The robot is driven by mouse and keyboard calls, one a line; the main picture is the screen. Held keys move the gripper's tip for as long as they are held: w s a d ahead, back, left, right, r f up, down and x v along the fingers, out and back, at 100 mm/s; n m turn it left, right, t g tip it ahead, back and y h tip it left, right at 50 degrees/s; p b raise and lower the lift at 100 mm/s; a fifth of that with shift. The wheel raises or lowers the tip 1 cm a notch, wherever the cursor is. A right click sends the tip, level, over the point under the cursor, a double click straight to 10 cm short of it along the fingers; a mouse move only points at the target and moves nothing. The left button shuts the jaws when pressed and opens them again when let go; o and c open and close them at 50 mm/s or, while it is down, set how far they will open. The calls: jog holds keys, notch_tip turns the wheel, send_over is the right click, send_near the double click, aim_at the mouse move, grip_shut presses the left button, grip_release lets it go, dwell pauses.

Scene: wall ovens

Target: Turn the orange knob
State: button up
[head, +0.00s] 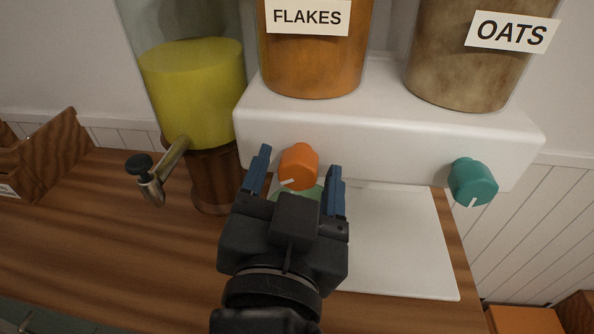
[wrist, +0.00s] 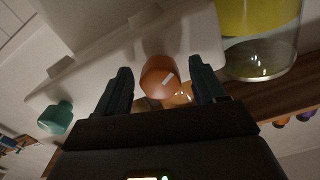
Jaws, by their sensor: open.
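The orange knob (head: 299,167) sits on the front of the white dispenser (head: 400,140), below the jar labelled FLAKES (head: 310,55). A white mark shows on its lower left in the head view. My gripper (head: 299,178) is open, with one blue finger on each side of the knob. In the wrist view the knob (wrist: 160,76) also shows between the two fingers (wrist: 162,85). Gaps show between fingers and knob in both views. The knob's base is partly hidden in the wrist view.
A teal knob (head: 472,182) is to the right, below the OATS jar (head: 470,60). A yellow-filled glass dispenser with a tap (head: 172,168) stands at the left. A white board (head: 400,245) lies on the wooden counter (head: 120,235). A wooden box (head: 50,150) is at far left.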

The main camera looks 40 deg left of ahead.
jog(key=b+v, duration=0.1)
jog(key=v, duration=0.6)
jog(key=shift+d, duration=0.15)
jog(key=shift+s, duration=0.15)
jog(key=p, duration=0.4)
jog(key=shift+r, duration=0.25)
jog(key=p+x, duration=0.1)
jog(key=x, duration=0.3)
jog(key=p+x, duration=0.1)
jog(key=x, duration=0.3)
jog(key=shift+s+f+p, duration=0.1)
jog(key=shift+f+p, duration=0.15)
jog(key=shift+p, duration=0.05)
